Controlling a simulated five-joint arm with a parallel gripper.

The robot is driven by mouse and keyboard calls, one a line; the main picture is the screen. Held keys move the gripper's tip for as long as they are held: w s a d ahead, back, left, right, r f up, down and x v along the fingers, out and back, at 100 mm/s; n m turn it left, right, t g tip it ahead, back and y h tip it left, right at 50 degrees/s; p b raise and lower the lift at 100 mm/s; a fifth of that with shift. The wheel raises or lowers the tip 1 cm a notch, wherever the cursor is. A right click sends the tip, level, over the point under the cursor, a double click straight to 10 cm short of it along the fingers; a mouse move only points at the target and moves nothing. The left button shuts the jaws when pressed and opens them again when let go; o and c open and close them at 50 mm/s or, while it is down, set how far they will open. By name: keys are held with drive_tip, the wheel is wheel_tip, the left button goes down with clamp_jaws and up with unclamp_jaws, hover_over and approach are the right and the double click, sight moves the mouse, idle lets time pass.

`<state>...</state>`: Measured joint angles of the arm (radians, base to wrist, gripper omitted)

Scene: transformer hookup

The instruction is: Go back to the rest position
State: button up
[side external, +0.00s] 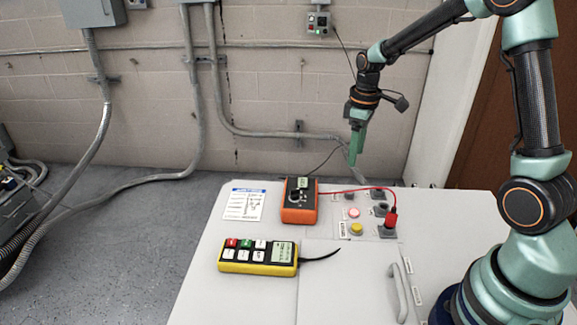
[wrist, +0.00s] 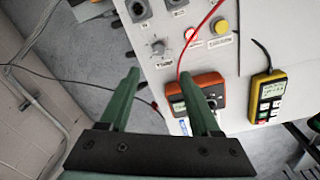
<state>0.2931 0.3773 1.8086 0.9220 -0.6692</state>
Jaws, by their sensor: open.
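My gripper (side external: 355,152) hangs in the air above the far edge of the white cabinet top (side external: 330,262), pointing down. It holds nothing. In the wrist view its two green fingers (wrist: 165,97) stand apart, with the cabinet top below and beyond them. An orange meter (side external: 299,201) lies on the cabinet, left of and below my gripper in the side view. In the wrist view the right finger partly covers the orange meter (wrist: 209,86). A red lead runs from the meter to a red plug (side external: 391,218) at a socket on the right.
A yellow handset (side external: 257,256) with a black cable stub lies at the cabinet's front left. A white label sheet (side external: 244,204) lies beside the meter. A red button (side external: 353,213), a yellow button (side external: 356,229) and a handle (side external: 398,291) are on the cabinet. The wall stands behind.

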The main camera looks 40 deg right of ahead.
drive_tip(key=shift+r, duration=0.1)
drive_tip(key=s+a+r+m+t, duration=0.4)
drive_tip(key=s+a+r+t, duration=0.1)
drive_tip(key=s+a+r, duration=0.7)
drive_tip(key=shift+a, duration=0.15)
drive_tip(key=shift+s+r, duration=0.1)
idle(1.4)
